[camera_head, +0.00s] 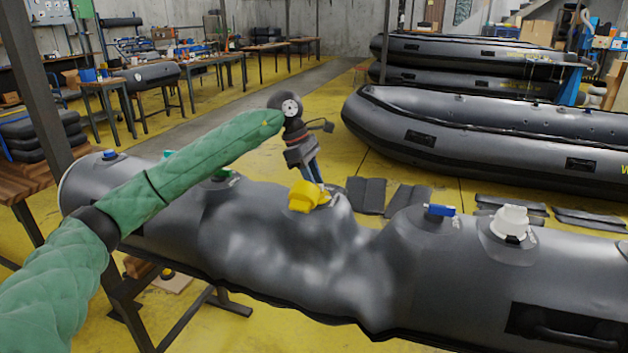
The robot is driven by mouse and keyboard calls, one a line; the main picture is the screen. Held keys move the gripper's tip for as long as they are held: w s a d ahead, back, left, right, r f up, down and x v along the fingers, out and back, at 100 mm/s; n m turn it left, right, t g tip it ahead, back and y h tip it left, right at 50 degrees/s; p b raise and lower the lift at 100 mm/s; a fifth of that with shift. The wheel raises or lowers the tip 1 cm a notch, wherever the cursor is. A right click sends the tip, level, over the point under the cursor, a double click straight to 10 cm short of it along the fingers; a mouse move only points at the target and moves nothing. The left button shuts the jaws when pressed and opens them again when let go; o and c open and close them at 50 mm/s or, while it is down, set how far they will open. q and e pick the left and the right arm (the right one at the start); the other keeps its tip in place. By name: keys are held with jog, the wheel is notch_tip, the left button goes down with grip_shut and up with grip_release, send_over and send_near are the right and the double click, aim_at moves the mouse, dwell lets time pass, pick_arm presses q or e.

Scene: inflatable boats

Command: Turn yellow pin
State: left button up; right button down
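The yellow pin (309,195) stands on the top of a grey inflatable tube (270,245) in the middle of the view. My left arm, in a green quilted sleeve, comes in from the left. My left gripper (314,183) points down just behind the yellow pin, and its fingertips are partly hidden by the pin. I cannot tell whether the fingers touch the pin or how far apart they are. My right gripper does not show.
A blue valve (438,210) and a white valve (510,222) sit on the tube to the right. A green valve (222,174) is under my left arm, and another blue one (109,155) is at the left end. Large grey boats (480,130) lie behind. Dark pads (368,195) lie on the yellow floor.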

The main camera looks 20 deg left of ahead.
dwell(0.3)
